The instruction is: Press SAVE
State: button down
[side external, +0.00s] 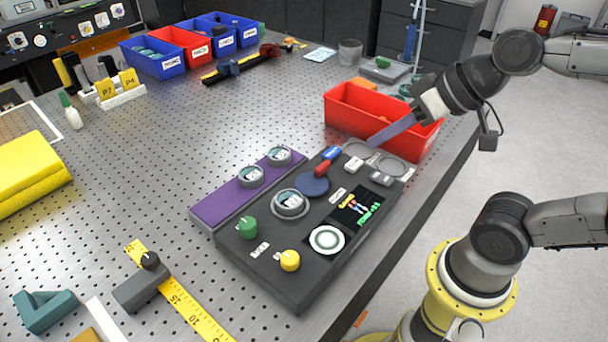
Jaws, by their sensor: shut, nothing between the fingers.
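The dark grey instrument panel (285,285) lies on the perforated table, with knobs, dials, small white-labelled parts and a display. Its lettering is too small to read here, so I cannot tell which control is SAVE. A small white-labelled part (353,165) and another beside it (381,180) sit near the panel's far right end. My gripper (374,143) is shut and empty, reaching down from the upper right, with its tip over or near that far end. I cannot tell whether it touches anything.
A red bin (345,111) stands just behind the panel's far end, close to my gripper. A red-and-blue lever (328,162), green knob (248,228) and yellow knob (289,261) rise from the panel. A purple strip (212,203) runs along its left. The table's middle is largely clear.

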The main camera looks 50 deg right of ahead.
jog(key=s+d+f+n+g+h, duration=0.1)
jog(key=s+d+f+g+h, duration=0.1)
jog(key=s, duration=0.4)
jog(key=shift+d, duration=0.7)
dwell(1.1)
